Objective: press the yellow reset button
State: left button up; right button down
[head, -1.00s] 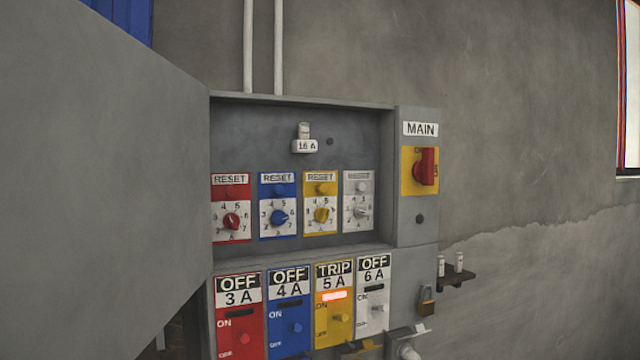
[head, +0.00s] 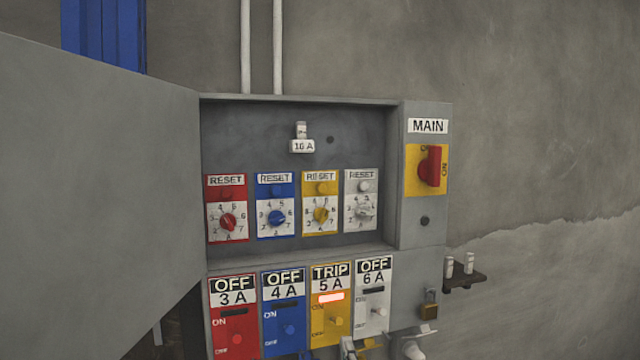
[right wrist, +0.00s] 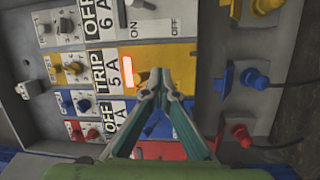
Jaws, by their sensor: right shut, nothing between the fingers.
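The yellow reset button (head: 321,188) sits under a RESET label, above the yellow dial (head: 321,215) inside the open grey cabinet. In the right wrist view, which is turned sideways, the button (right wrist: 56,72) is at the left beside its dial. The yellow breaker (head: 331,325) below reads TRIP 5 A, with a lit orange-red window. My right gripper (right wrist: 162,93) is shut and empty, its tips in front of the lower breaker row and apart from the button. In the head view only a grey bit of it (head: 348,347) shows at the bottom edge. My left gripper is not seen.
Red, blue and white reset buttons with dials flank the yellow one. The cabinet door (head: 95,190) stands open at left. The red MAIN switch (head: 431,167), a padlock (head: 430,308) and a small shelf (head: 466,279) are at right. Coloured plugs (right wrist: 255,79) stick out below the breakers.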

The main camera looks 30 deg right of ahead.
aim_at(322, 188)
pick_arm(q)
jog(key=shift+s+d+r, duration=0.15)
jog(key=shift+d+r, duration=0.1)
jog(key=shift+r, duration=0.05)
pick_arm(e)
notch_tip(322, 188, up, 32)
jog(key=w+n+t+y, duration=0.2)
jog(key=n+t+y, duration=0.3)
jog(key=n+t, duration=0.5)
jog(key=n, duration=0.6)
jog(key=shift+w+d+f+n+y, duration=0.15)
jog(key=shift+w+d+n+y, duration=0.15)
jog(key=shift+w, duration=0.1)
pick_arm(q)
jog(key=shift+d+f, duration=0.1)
pick_arm(e)
jog(key=shift+w+d, duration=0.1)
